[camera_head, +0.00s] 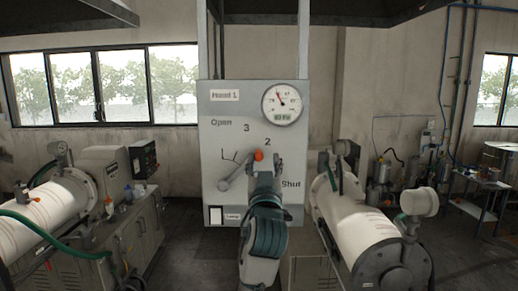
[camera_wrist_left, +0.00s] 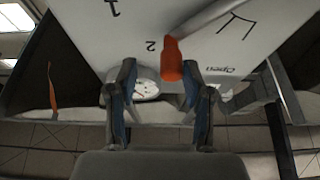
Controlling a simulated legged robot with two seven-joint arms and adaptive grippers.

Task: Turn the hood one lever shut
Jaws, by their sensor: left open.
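The hood one panel (camera_head: 215,135) is a grey upright board marked Open, 3, 2 and Shut. Its lever (camera_head: 236,174) is a grey bar with an orange knob (camera_head: 258,155), slanting up and right, with the knob just below the 2. My left gripper (camera_head: 265,163) is in front of the panel at the knob and hides part of the scale above Shut. In the left wrist view the open fingers (camera_wrist_left: 158,75) stand on either side of the orange knob (camera_wrist_left: 171,62), which is nearer the right finger. I cannot tell whether they touch. My right gripper is not in view.
A round gauge (camera_head: 282,103) sits at the panel's upper right. White mill drums stand to the left (camera_head: 50,212) and right (camera_head: 358,225) of the panel. A small side table (camera_head: 480,180) with items stands at the far right.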

